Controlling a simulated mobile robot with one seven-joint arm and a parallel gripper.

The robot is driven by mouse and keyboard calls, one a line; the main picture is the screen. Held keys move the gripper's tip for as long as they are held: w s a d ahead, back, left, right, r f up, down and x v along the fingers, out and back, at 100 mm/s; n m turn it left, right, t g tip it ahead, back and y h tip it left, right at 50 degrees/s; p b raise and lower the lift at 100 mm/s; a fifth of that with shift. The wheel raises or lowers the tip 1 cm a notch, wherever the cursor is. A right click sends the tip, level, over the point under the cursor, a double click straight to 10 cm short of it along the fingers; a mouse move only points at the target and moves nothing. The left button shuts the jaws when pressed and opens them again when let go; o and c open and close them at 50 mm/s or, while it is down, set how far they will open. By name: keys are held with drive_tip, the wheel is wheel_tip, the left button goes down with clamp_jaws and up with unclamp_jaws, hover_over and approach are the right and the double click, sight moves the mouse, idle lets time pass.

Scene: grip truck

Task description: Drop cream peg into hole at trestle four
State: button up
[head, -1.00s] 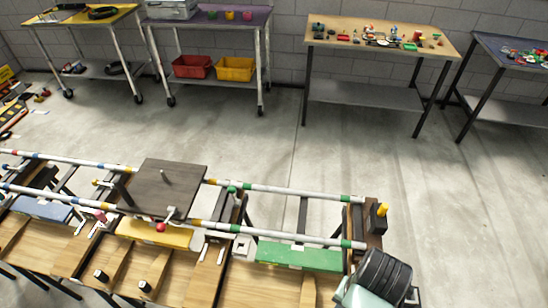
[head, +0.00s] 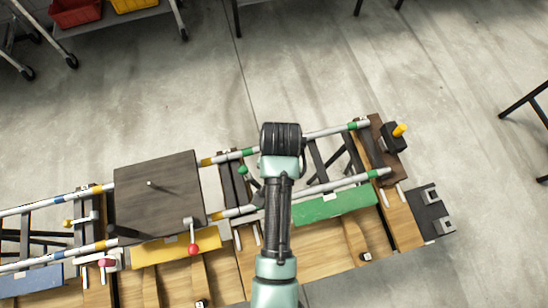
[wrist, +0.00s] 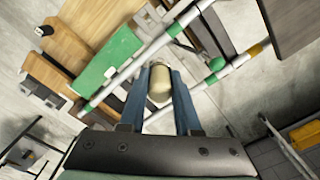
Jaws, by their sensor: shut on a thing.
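My gripper (wrist: 158,100) shows in the wrist view with its two blue fingers closed around the cream peg (wrist: 159,82). The peg's rounded end faces away from the camera, over the white rails. In the head view my arm covers the gripper and the peg. The green-marked trestle bay has a green plate (head: 335,204), which also shows in the wrist view (wrist: 108,60), up and left of the peg. I cannot make out the hole or a trestle number.
A dark square platform (head: 158,195) lies across the rails left of my arm. A red knob (head: 194,250) and a green knob (head: 243,170) stand near it. A black block with a yellow peg (head: 399,130) is at the right end.

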drive_tip(key=s+f+m+p, duration=0.4)
drive_tip(key=s+f+m, duration=0.2)
drive_tip(key=m, duration=0.8)
drive_tip(key=shift+s+f+p, duration=0.15)
drive_tip(key=shift+f+p, duration=0.2)
drive_tip(key=shift+f, duration=0.2)
drive_tip(key=shift+d+f, duration=0.1)
wheel_tip(320, 180, down, 9)
drive_tip(key=b, duration=0.8)
drive_tip(key=o, duration=1)
